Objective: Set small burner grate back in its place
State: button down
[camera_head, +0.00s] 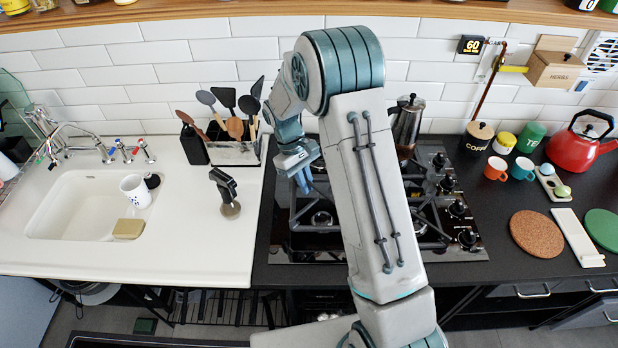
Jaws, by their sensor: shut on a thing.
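The black gas hob (276,245) is set in the dark worktop, with its knobs (458,208) along the right side. My gripper (304,186) points down over the hob's back left part, with its fingers close together. It is shut on what looks like the small burner grate, whose dark bars blend with the hob below. I cannot tell whether the grate touches the hob. A burner (321,219) shows just in front of my gripper. My arm hides the middle of the hob.
A moka pot (408,122) stands at the hob's back, right of my arm. A utensil holder (232,152) and a dark-handled tool (228,190) are on the white counter to the left. A coffee jar (478,136), mugs and a red kettle (574,150) stand to the right.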

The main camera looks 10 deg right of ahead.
jog(key=b, duration=0.4)
send_over(309, 212)
jog(key=w, duration=0.1)
jog(key=shift+a+f, duration=0.15)
jog(key=shift+f, duration=1.65)
jog(key=shift+a+f, duration=0.15)
jog(key=shift+f, duration=1.6)
jog(key=shift+f+b, duration=0.75)
jog(key=shift+f, duration=0.1)
jog(key=c, duration=1.5)
grip_release()
jog(key=b+v, duration=0.1)
jog(key=v, duration=1.2)
jog(key=shift+w+a+r, duration=0.15)
jog(key=shift+w+r, duration=0.05)
jog(key=shift+r, duration=0.1)
